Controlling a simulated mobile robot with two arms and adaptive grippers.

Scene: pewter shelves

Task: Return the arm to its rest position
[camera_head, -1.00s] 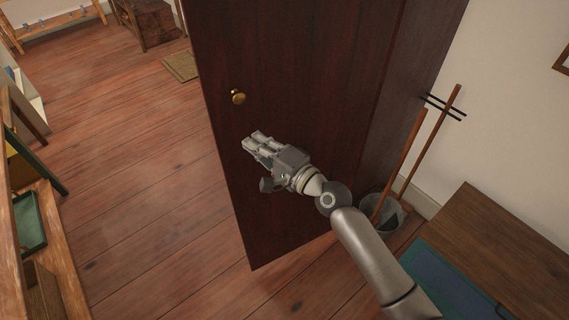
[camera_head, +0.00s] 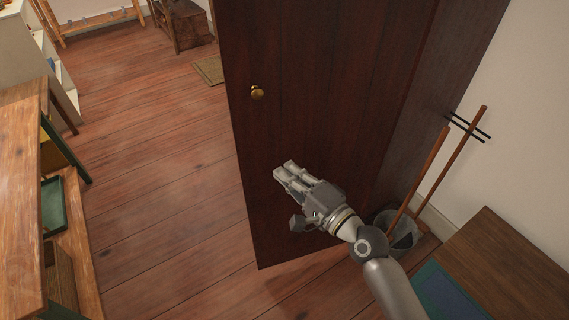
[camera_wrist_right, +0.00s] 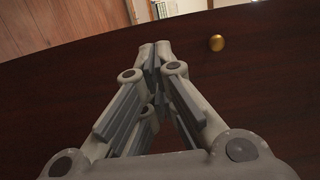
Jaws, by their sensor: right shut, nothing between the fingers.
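My right gripper (camera_head: 283,172) is in front of the dark brown door (camera_head: 320,90), below its round brass knob (camera_head: 257,92). In the right wrist view the fingertips (camera_wrist_right: 155,48) meet with nothing between them. The knob (camera_wrist_right: 217,43) shows there ahead of the fingertips and to the right, apart from them. The dark door (camera_wrist_right: 270,80) fills most of that view. My right arm comes in from the bottom right of the head view. My left gripper is not in view.
A wooden shelf (camera_head: 18,200) with a green tray (camera_head: 53,205) stands at the left. A bucket (camera_head: 398,228) and wooden poles (camera_head: 445,175) stand right of the door. A wooden table (camera_head: 500,265) with a blue mat (camera_head: 450,295) is at the bottom right. Open floor (camera_head: 160,180) lies left of the door.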

